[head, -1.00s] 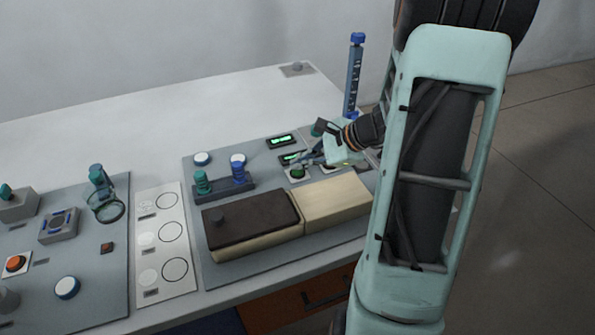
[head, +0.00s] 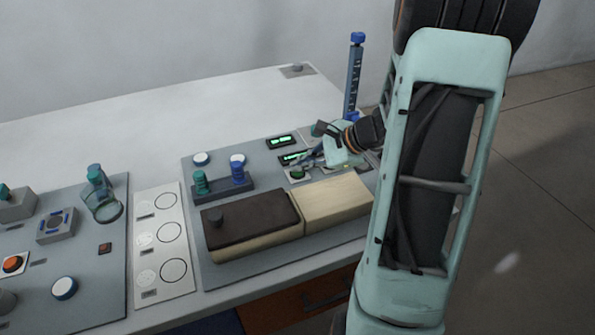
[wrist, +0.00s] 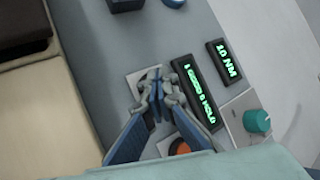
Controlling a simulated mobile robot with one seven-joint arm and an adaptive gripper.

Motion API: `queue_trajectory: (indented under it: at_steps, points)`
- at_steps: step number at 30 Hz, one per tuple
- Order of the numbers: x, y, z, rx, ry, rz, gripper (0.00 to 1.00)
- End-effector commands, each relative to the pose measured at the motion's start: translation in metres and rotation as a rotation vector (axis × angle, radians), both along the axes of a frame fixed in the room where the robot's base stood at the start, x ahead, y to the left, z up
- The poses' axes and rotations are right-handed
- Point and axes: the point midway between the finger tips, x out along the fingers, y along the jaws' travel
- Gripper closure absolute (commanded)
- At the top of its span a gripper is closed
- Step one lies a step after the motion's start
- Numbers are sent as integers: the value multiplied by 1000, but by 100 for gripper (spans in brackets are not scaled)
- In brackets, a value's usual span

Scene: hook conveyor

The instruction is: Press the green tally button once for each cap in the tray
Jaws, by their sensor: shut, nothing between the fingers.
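The green button (head: 297,174) sits on a small light plate on the grey panel, behind the long box. My gripper (head: 310,159) is shut and empty just behind and above it in the head view. In the wrist view my gripper's closed fingertips (wrist: 156,88) lie over a light square plate (wrist: 140,78) and hide its middle. I cannot tell whether the tips touch the button. A lit green display (wrist: 195,92) beside it carries text I cannot read surely. No cap can be made out in a tray; the long box's inside is hidden under its covers.
The long box has a dark lid (head: 250,222) and a cream part (head: 335,198). A small rack (head: 222,186) with teal and blue pieces stands behind it. An orange button (wrist: 180,148) is close to my fingers. A blue column (head: 354,78) stands at the back.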

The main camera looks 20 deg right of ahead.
Motion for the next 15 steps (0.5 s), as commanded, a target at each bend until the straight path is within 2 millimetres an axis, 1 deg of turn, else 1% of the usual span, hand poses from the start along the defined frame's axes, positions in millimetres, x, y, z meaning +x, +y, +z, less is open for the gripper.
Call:
queue_trajectory:
  at_steps: [10,15]
  points:
    - [0,0,-1,0,2,-1,100]
    - [0,0,6,-1,1,0,100]
